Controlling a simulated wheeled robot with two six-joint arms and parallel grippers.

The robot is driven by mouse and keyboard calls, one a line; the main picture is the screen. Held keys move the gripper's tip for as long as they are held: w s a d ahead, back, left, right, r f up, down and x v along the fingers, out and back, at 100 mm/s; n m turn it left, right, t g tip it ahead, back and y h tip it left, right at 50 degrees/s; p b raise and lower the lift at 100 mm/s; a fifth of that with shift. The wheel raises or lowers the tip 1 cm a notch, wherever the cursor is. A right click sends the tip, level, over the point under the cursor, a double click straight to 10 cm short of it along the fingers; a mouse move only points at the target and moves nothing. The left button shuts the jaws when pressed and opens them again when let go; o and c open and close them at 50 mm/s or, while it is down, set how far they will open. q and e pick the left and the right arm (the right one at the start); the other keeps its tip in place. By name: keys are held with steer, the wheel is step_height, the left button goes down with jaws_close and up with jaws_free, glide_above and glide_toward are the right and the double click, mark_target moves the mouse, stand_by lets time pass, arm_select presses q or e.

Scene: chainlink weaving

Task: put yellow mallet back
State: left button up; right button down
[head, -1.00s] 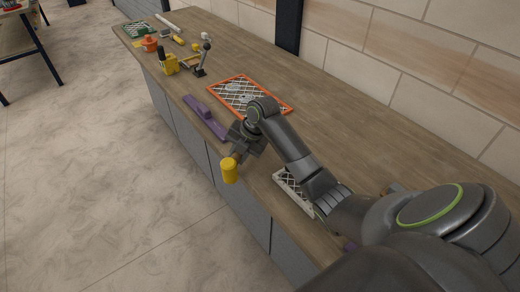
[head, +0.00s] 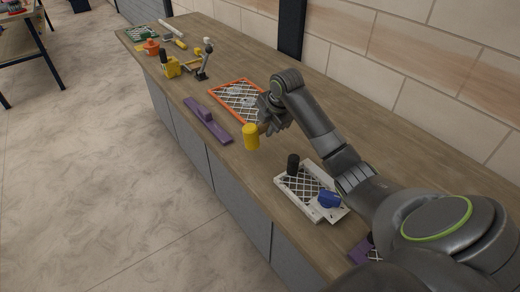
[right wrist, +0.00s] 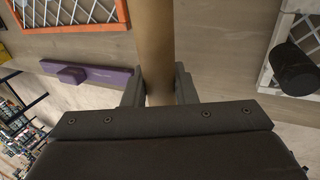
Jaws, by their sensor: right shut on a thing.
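The yellow mallet (head: 251,136) is held in my right gripper (head: 268,122), its yellow head hanging out near the front edge of the counter. In the right wrist view, the fingers of my right gripper (right wrist: 159,88) are shut on the mallet's tan handle (right wrist: 154,45). The mallet's head is outside the right wrist view. My left gripper is not in view.
The long counter (head: 345,110) carries an orange-framed mesh panel (head: 236,100), a purple bar with a grip (head: 208,120), and a white-framed mesh panel (head: 311,207) with a black cylinder (head: 293,164) and a blue object (head: 328,198). Several tools stand at the far end.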

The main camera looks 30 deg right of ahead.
step_height(320, 180, down, 2)
step_height(320, 180, down, 4)
steer(key=shift+p, duration=1)
steer(key=shift+s+f, duration=0.1)
steer(key=shift+f, duration=0.25)
steer(key=c, duration=1.5)
jaws_free()
steer(key=shift+s+f, duration=0.1)
steer(key=o, duration=0.3)
steer(key=shift+w, duration=0.2)
steer(key=shift+o, duration=0.2)
